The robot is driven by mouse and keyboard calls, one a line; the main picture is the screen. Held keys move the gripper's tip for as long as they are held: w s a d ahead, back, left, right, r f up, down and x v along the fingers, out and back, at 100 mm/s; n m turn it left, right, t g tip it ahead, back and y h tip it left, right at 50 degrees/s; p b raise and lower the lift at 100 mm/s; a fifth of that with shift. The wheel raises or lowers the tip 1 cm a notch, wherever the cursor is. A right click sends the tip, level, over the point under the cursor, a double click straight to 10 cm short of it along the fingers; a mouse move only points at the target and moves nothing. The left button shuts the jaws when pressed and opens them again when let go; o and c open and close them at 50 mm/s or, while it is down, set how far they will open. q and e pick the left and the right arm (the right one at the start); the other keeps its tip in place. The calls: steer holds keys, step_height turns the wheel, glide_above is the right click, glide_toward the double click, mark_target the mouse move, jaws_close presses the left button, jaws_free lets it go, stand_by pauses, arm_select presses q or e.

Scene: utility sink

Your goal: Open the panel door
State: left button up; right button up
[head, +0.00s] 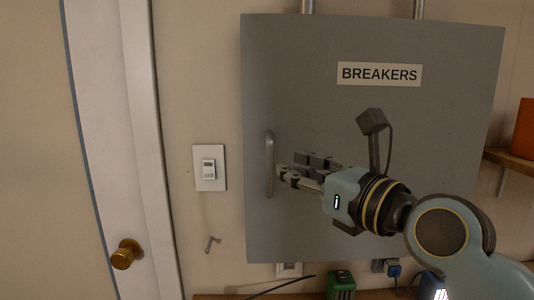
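The panel door (310,110) is a large grey breaker cabinet front, labelled "BREAKERS", and it looks shut in the head view. Its handle (270,164) is a vertical grey bar near the door's left edge. My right gripper (286,168) comes in from the right in front of the door. Its fingertips point left and lie just right of the handle, near its mid-height. The fingers look apart with nothing between them. I cannot tell whether a fingertip touches the handle. My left gripper is not in view.
A white door with a brass knob (126,254) stands at the left. A light switch (209,168) and a small hook (212,244) are on the wall between. Below the panel are a green device (341,284) and blue plugs (393,268). An orange object (524,130) sits on a shelf at right.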

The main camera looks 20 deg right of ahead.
mark_target(272, 160)
steer(key=x, duration=0.7)
steer(key=shift+a+p, duration=0.1)
steer(key=shift+p, duration=0.2)
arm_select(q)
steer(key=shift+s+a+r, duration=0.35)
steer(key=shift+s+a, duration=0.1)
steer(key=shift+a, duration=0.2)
arm_select(e)
steer(key=shift+c, duration=0.2)
steer(key=shift+c, duration=1.1)
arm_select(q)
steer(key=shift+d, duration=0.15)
arm_select(e)
jaws_close()
